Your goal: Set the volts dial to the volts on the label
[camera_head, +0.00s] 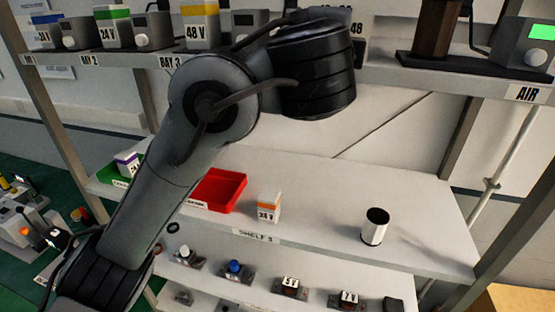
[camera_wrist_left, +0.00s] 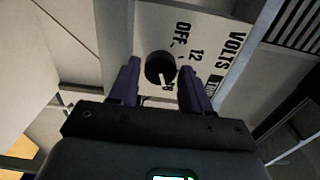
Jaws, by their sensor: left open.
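In the left wrist view, a round black dial (camera_wrist_left: 160,67) sits on a white panel (camera_wrist_left: 215,28) marked VOLTS, OFF and 12. Another marking below the dial is partly hidden; its last digit looks like 8. A pale mark shows near the dial's lower edge, but I cannot tell its exact setting. My left gripper (camera_wrist_left: 158,72) is open, with one finger on each side of the dial; contact is unclear. In the head view my left arm hides the dial and gripper. A partly covered label there (camera_head: 357,29) reads 48. My right gripper is out of view.
The upper shelf holds boxes marked 24 V (camera_head: 113,30) and 48 V (camera_head: 200,25), and a device with a green screen (camera_head: 527,42). The lower shelf holds a red tray (camera_head: 240,177), an orange-banded box (camera_head: 268,207) and a white cup (camera_head: 374,226). Bare shelf lies between them.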

